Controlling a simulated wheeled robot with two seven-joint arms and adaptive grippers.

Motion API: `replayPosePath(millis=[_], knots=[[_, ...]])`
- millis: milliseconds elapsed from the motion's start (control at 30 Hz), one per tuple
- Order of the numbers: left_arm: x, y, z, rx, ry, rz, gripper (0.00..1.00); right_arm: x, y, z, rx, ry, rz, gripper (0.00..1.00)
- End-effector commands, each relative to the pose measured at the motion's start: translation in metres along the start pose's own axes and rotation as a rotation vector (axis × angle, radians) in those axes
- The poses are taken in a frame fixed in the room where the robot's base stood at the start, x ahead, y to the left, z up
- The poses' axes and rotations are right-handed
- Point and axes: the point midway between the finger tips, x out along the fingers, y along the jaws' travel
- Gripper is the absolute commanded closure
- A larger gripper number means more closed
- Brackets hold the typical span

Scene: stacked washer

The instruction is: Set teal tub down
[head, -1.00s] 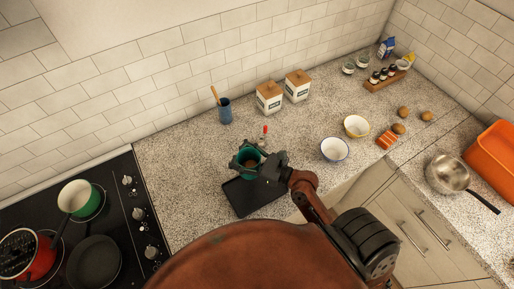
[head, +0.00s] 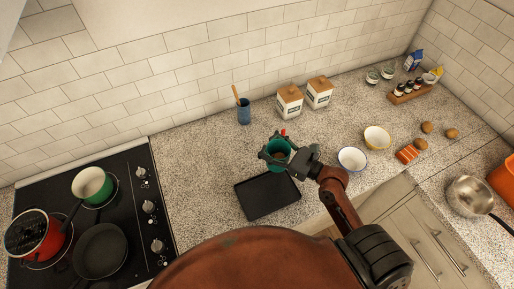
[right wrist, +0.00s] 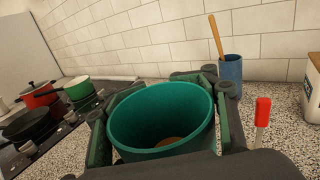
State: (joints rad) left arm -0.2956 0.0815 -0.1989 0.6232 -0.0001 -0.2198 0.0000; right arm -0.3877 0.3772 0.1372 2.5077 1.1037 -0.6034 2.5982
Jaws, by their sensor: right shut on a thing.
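The teal tub (head: 279,147) is held upright in my right gripper (head: 277,153), behind the black tray in the head view. In the right wrist view the tub (right wrist: 160,118) fills the middle, with dark green gripper fingers on both sides of it. Something brown (right wrist: 168,141) shows at the bottom inside the tub. I cannot tell whether the tub's base touches the counter or hangs just above it. My left gripper is not in view.
A black tray (head: 267,198) lies in front of the tub. A red-handled utensil (right wrist: 262,112) stands close by. Behind are a blue crock (head: 244,112) and two canisters (head: 289,101). Bowls (head: 352,158) are right; the cooktop (head: 140,215) is left. Speckled counter (head: 195,165) is free between.

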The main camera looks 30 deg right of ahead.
Motion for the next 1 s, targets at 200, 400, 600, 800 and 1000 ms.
replayPosePath(millis=[200,400,600,800,1000], knots=[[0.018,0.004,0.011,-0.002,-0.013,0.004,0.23,0.033,-0.023,-0.03,0.002,0.002,-0.001,1.0],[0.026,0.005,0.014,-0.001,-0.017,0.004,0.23,0.052,-0.035,-0.057,0.001,0.001,-0.001,1.0],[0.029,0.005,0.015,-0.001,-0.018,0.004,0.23,0.059,-0.04,-0.065,0.0,0.0,-0.001,1.0],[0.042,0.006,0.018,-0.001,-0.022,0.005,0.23,0.063,-0.043,-0.094,0.002,0.003,0.0,1.0],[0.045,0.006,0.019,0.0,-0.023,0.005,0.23,0.063,-0.042,-0.103,0.0,-0.001,-0.001,1.0]])
